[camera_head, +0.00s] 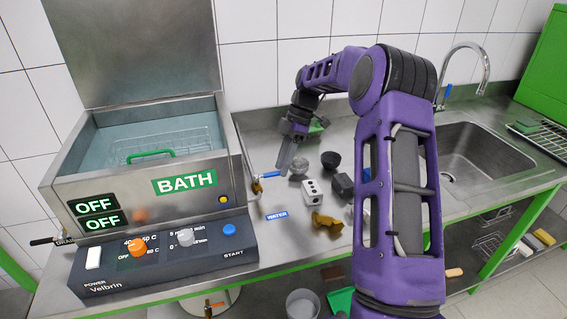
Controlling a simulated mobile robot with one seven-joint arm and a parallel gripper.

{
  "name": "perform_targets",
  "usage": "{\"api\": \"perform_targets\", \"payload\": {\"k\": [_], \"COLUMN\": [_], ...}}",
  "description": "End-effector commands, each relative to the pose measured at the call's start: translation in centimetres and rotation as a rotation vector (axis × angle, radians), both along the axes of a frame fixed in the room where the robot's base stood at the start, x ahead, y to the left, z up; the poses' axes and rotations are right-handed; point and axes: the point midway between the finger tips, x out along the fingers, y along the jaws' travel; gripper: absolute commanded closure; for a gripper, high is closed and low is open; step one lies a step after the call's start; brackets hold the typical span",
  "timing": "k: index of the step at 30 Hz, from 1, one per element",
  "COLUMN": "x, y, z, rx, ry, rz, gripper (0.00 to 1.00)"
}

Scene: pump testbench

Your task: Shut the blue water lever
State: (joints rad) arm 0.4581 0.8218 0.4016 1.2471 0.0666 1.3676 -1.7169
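The blue water lever (268,175) sticks out from a brass valve (256,187) at the right side of the bath. Its handle points to the right in the picture, roughly level. A "WATER" label (277,215) lies on the steel counter in front of it. My gripper (286,168) hangs above the counter with its fingers pointing down, close to the right end of the lever. I cannot tell whether it touches the lever. The fingers overlap in this view, so the gap between them is hidden.
The steel bath (150,170) with raised lid stands at the left, a control panel (160,258) before it. Right of my gripper lie a white block (312,191), a dark round part (330,160) and a brass piece (327,222). A sink (480,160) is at the right.

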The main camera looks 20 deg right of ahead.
Motion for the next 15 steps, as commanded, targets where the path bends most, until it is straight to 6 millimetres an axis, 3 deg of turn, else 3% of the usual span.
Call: {"api": "perform_targets", "payload": {"k": [10, 15], "x": [0.0, 0.5], "y": [-0.1, -0.9], "z": [0.2, 2.2], "rx": [0.001, 0.0], "ry": [0.001, -0.001], "rz": [-0.001, -0.002], "gripper": [0.53, 0.53]}}
